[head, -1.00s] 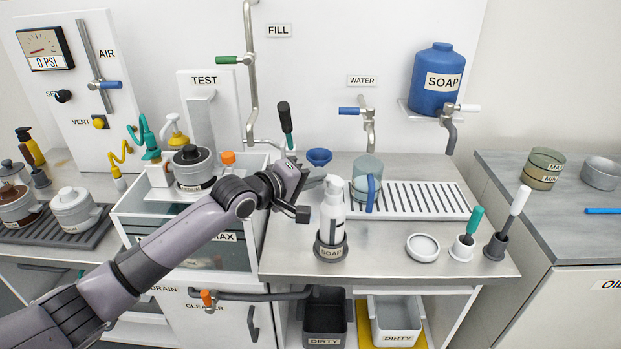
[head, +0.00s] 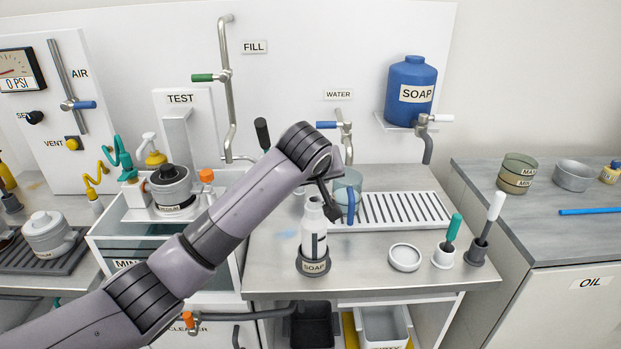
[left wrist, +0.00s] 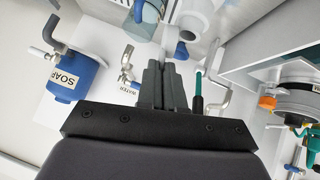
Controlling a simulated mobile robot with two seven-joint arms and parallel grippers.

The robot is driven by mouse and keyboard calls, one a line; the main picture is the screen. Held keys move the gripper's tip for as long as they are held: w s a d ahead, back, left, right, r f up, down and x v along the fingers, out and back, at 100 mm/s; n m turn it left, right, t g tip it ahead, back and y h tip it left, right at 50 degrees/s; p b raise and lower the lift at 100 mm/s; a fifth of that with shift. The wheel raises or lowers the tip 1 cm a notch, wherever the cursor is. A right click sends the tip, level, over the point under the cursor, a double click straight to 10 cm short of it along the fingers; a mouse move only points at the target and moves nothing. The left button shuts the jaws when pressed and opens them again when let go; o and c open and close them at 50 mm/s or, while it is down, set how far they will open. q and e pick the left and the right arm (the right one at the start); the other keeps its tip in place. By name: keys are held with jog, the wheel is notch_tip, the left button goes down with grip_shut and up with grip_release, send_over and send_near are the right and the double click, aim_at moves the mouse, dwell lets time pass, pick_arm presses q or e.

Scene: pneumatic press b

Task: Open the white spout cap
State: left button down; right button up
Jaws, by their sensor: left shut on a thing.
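The white soap bottle (head: 313,237) stands upright in a grey holder marked SOAP (head: 313,267) on the steel counter. My left gripper (head: 333,212) comes down at the bottle's top right side, partly hidden by my forearm. I cannot tell whether the cap is still seated on the neck. My right gripper is out of view.
A clear cup with a blue handle (head: 347,183) stands just behind the gripper, by the white drain rack (head: 400,210). A round white dish (head: 404,257) and two brushes in holders, one green (head: 453,228) and one white (head: 495,207), stand to the right. The front counter between dish and bottle is clear.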

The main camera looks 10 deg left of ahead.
pick_arm(q)
jog(key=shift+w+d+f+m+g+y, duration=0.2)
jog(key=shift+d+m+y, duration=0.25)
jog(key=shift+d+y, duration=0.35)
jog(key=shift+w+d+f+m+g+y, duration=0.15)
jog(key=shift+d+m+g+y, duration=0.1)
jog(key=shift+d+m+y, duration=0.45)
jog(key=shift+w+d+f+m+g+y, duration=0.1)
jog(key=shift+w+d+m+g+y, duration=0.15)
jog(key=shift+d+y, duration=0.55)
jog(key=shift+a+y, duration=0.25)
jog(key=shift+y, duration=0.05)
jog(key=c, duration=1.3)
grip_release()
jog(key=shift+o, duration=0.2)
jog(key=b+v, duration=0.1)
jog(key=v, duration=0.6)
